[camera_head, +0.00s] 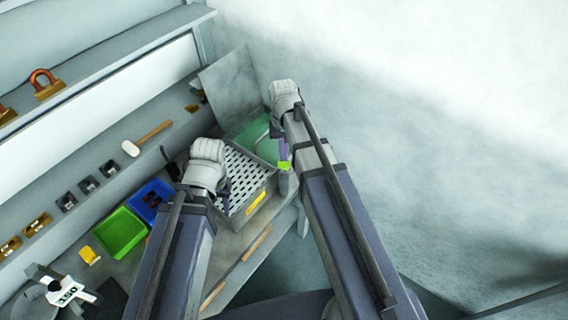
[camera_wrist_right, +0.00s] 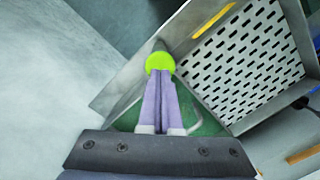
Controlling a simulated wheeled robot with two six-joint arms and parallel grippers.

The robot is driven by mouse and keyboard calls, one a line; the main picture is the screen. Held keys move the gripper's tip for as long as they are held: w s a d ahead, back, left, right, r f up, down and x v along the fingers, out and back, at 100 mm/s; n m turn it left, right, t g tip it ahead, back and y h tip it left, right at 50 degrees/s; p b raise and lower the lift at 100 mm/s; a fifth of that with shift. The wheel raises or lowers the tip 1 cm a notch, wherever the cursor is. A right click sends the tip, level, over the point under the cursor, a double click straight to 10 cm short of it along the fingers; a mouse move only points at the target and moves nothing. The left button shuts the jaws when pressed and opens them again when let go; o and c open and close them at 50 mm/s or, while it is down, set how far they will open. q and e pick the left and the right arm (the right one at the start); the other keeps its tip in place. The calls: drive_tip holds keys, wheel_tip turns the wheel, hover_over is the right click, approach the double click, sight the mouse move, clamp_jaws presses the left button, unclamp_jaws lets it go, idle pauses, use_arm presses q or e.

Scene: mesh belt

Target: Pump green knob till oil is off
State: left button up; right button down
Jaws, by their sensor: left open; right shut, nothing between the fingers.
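The bright green knob (camera_head: 284,165) is at the near right corner of the grey mesh unit (camera_head: 270,186). In the right wrist view the round knob (camera_wrist_right: 159,61) is right at the tips of my right gripper (camera_wrist_right: 160,76), whose purple fingers are shut together with nothing between them. Whether they touch the knob I cannot tell. The right gripper (camera_head: 283,152) also shows in the head view, just above the knob. My left gripper (camera_head: 224,190) is open over the left side of the perforated mesh, mostly hidden by its wrist. I cannot make out oil on the mesh.
A green panel (camera_head: 259,136) lies behind the mesh. A green bin (camera_head: 120,232) and a blue bin (camera_head: 150,199) stand left of my left arm. A mallet (camera_head: 148,138) and padlocks (camera_head: 46,85) are on the shelves. The floor at right is clear.

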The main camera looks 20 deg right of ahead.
drive_tip(key=shift+f, duration=0.15)
wheel_tip(320, 180, down, 3)
drive_tip(key=b, duration=0.3)
drive_tip(key=shift+r, duration=0.35)
drive_tip(key=w, duration=0.1)
drive_tip(key=w+p, duration=0.1)
drive_tip(key=w+r, duration=0.1)
drive_tip(key=shift+d, duration=0.3)
wheel_tip(320, 180, up, 8)
drive_tip(key=p, duration=0.8)
drive_tip(key=shift+w+f, duration=0.15)
drive_tip(key=shift+w, duration=0.25)
